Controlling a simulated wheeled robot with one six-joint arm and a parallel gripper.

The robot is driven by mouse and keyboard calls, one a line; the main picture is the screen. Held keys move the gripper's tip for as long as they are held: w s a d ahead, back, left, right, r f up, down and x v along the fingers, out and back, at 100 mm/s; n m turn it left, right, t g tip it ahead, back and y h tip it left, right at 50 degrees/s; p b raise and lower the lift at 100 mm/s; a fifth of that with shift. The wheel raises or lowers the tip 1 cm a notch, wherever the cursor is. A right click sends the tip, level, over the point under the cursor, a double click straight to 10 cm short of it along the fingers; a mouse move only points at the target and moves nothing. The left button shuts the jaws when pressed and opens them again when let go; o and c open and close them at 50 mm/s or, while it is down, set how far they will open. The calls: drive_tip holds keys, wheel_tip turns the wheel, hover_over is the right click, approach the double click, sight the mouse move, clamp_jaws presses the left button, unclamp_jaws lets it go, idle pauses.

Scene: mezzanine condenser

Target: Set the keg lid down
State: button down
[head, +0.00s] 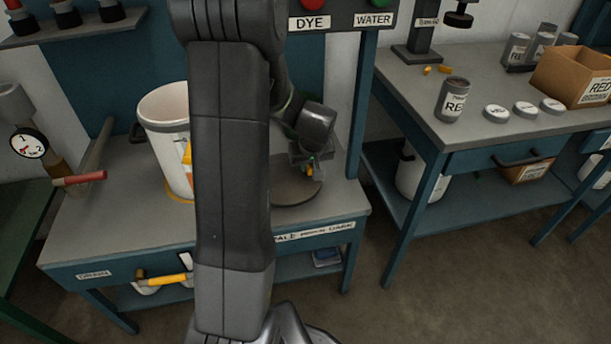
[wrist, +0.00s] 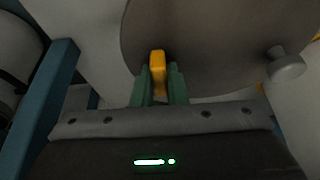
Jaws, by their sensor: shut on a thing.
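The keg lid is a dark grey round disc (head: 290,192) at the right part of the dye bench, partly hidden behind my arm. In the wrist view the lid (wrist: 210,50) fills the upper middle, with a yellow grip tab (wrist: 157,70) on it and a grey knob (wrist: 286,64) at its right. My gripper (wrist: 160,85) has green fingers shut on the yellow tab; it also shows in the head view (head: 309,168). I cannot tell whether the lid touches the bench top. A white open keg (head: 165,107) stands left of my arm, partly hidden by it.
The grey bench top (head: 110,212) is clear at its front left. A red-handled lever (head: 80,178) is at its left. A blue post (head: 361,100) rises close right of my gripper. The right-hand bench (head: 420,95) holds cans, lids and a cardboard box (head: 565,75).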

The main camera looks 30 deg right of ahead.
drive_tip(key=shift+f+b, duration=0.35)
drive_tip(key=shift+f, duration=1.3)
drive_tip(key=shift+f, duration=0.2)
drive_tip(key=c, duration=1.5)
unclamp_jaws()
drive_tip(key=shift+o, duration=0.2)
drive_tip(key=shift+r, duration=0.1)
drive_tip(key=shift+r, duration=0.45)
drive_tip(key=p+v, duration=0.2)
drive_tip(key=v, duration=0.9)
drive_tip(key=shift+s, duration=0.2)
drive_tip(key=shift+r, duration=0.1)
